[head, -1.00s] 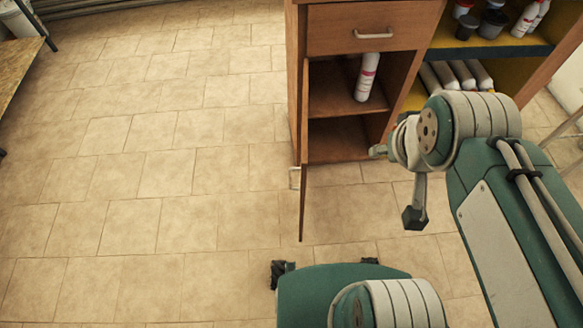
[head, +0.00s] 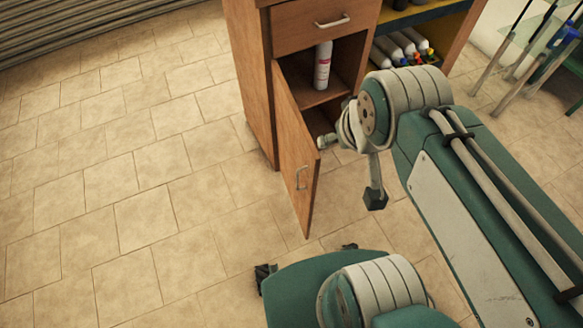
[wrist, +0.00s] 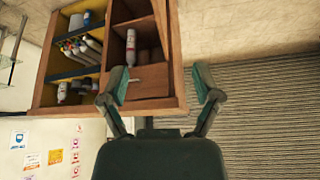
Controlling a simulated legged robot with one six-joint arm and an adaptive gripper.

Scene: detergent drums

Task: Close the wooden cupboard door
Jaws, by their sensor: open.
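The wooden cupboard (head: 248,90) stands ahead of me in the head view. Its door (head: 290,135) hangs open from the left side of the lower compartment and swings out toward me; its outer face and metal handle (head: 301,178) show. In the head view my gripper sits at the arm's end, to the right of the door and mostly hidden; I cannot tell whether it touches the door. In the wrist view my gripper (wrist: 163,80) is open with nothing between its fingers, and the cupboard appears upside down beyond it, with the door (wrist: 169,35) at the right.
A white spray can (head: 323,66) stands inside the open compartment. A closed drawer (head: 322,24) is above it. Several bottles (head: 403,45) lie on the shelf to the right. Tiled floor (head: 130,190) is clear to the left. A shutter (head: 60,28) is at the back.

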